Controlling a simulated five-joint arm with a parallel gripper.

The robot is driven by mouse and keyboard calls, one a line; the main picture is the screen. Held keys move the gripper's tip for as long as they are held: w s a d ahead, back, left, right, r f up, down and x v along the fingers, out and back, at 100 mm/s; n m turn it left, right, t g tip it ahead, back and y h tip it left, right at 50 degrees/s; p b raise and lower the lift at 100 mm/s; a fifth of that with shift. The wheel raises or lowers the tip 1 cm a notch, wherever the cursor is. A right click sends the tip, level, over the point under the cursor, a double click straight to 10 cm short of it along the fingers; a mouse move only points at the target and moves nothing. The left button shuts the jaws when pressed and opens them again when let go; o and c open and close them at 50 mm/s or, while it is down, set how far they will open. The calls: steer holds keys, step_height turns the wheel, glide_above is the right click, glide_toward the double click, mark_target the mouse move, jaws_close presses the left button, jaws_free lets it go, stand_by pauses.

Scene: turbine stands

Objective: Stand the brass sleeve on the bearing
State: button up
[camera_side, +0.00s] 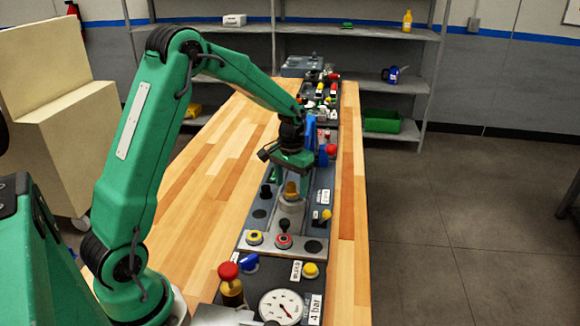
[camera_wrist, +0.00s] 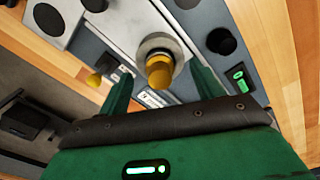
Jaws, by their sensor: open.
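The brass sleeve (camera_side: 291,188) is a short yellow-orange cylinder. It looks upright on top of the pale round bearing (camera_side: 290,204) on the grey stand; any small gap between them is hard to tell. In the wrist view the sleeve (camera_wrist: 159,73) points its end toward the camera, with the bearing's pale ring (camera_wrist: 160,44) behind it. My gripper (camera_side: 292,177) is directly above and around the sleeve, pointing down. In the wrist view its green fingers (camera_wrist: 162,84) are spread, one on each side of the sleeve, with visible space between each finger and it.
A black knob (camera_side: 266,191) stands left of the bearing and a yellow lever (camera_side: 322,215) right. Bare wooden bench (camera_side: 195,205) lies left.

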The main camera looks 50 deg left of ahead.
mark_target(291, 186)
steer(key=shift+r, duration=0.15)
steer(key=shift+r, duration=3.35)
steer(key=shift+s+d+r, duration=0.25)
steer(key=shift+d+r, duration=0.05)
steer(key=shift+r, duration=0.2)
steer(key=s+d+r+m+t, duration=0.1)
steer(key=s+d+r+t, duration=0.2)
steer(key=s+d+r, duration=0.5)
steer(key=s+d+m+t, duration=0.2)
steer(key=s+d, duration=0.1)
steer(key=s, duration=1.1)
steer(key=shift+d+r+t, duration=0.3)
steer(key=shift+d+r, duration=0.1)
